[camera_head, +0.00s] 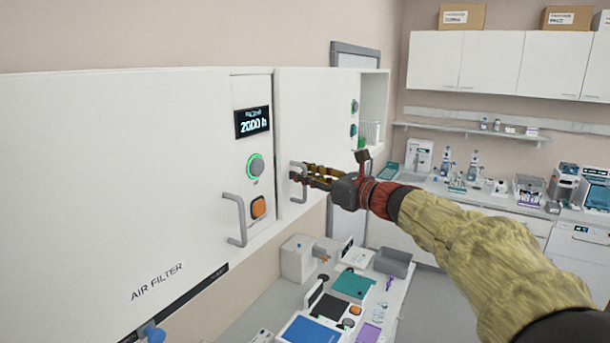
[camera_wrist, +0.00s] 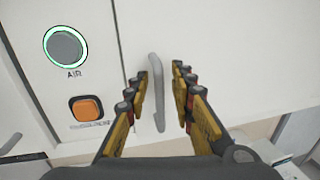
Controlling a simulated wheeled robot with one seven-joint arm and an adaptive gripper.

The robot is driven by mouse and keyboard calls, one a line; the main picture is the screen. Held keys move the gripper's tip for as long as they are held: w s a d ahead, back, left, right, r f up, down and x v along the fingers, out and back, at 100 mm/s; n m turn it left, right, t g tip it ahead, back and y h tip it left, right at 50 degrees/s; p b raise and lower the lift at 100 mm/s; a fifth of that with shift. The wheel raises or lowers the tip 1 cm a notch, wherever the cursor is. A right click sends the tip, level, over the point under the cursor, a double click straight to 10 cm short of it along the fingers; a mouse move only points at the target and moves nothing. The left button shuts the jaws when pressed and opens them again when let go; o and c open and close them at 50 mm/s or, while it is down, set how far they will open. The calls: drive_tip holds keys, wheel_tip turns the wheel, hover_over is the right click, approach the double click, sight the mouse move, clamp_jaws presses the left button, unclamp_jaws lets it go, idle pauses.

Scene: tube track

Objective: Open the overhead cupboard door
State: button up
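The overhead cupboard door (camera_head: 318,110) is a white panel to the right of the air filter panel, and it looks shut. Its grey bar handle (camera_head: 297,184) is upright near the door's lower left corner. In the wrist view the handle (camera_wrist: 158,92) stands between the two yellow-and-black fingers of my gripper (camera_wrist: 163,95), with a gap visible on each side. My gripper (camera_head: 302,176) is open at the handle in the head view. The near finger partly covers the handle there.
The air filter cabinet (camera_head: 110,170) is left, with its own handle (camera_head: 236,220), a green-ringed knob (camera_head: 256,167) and an orange switch (camera_head: 258,207). An open shelf (camera_head: 374,105) adjoins the door's right side. A bench with instruments (camera_head: 395,298) lies below.

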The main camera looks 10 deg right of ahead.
drive_tip(key=shift+c, duration=0.8)
drive_tip(key=c, duration=0.4)
clamp_jaws()
